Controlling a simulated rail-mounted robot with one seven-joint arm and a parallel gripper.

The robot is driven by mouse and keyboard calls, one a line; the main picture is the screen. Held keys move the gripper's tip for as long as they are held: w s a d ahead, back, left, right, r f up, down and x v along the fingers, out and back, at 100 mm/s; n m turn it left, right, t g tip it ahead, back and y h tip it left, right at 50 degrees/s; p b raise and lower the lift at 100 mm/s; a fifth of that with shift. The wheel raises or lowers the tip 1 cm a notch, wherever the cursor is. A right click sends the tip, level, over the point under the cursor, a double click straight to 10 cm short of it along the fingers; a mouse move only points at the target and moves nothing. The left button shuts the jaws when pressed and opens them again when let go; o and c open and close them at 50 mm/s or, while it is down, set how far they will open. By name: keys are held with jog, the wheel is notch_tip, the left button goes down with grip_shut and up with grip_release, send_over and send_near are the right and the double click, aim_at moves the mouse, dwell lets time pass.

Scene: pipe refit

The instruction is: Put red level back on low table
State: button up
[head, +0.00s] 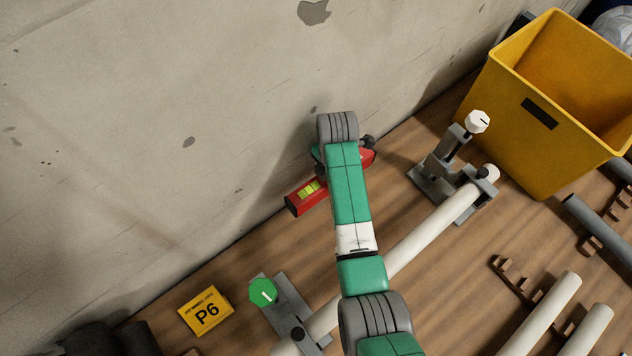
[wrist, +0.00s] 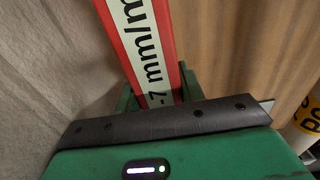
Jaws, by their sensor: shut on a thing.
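The red level (head: 303,198) is a long red bar with a yellow-green vial near one end. It is partly hidden behind my arm in the head view, close to the wall. In the wrist view the level (wrist: 150,45) shows a white face with black print. My gripper (wrist: 158,92) is shut on it, with green fingers on either side. A brown wooden surface (head: 450,265) lies below; I cannot tell if it is the low table, or how high the level is above it.
A white pipe (head: 425,235) lies in grey clamps, one with a green knob (head: 263,292) and one with a white knob (head: 477,121). A yellow bin (head: 545,105) is at upper right. The concrete wall (head: 150,120) borders the back.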

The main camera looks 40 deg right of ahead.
jog(key=shift+s+d+f, duration=0.1)
jog(key=shift+s+f, duration=0.1)
jog(key=f+b, duration=0.2)
jog(key=f, duration=0.1)
jog(key=f+b, duration=0.1)
jog(key=f, duration=0.1)
jog(key=shift+s, duration=0.25)
jog(key=shift+s+f, duration=0.15)
jog(key=shift+f, duration=0.15)
notch_tip(320, 180, down, 5)
jog(key=b, duration=0.2)
jog(key=shift+r+b, duration=0.2)
jog(key=shift+b, duration=0.15)
jog(key=shift+r, duration=0.1)
jog(key=o, duration=1.3)
jog(key=shift+c, duration=0.2)
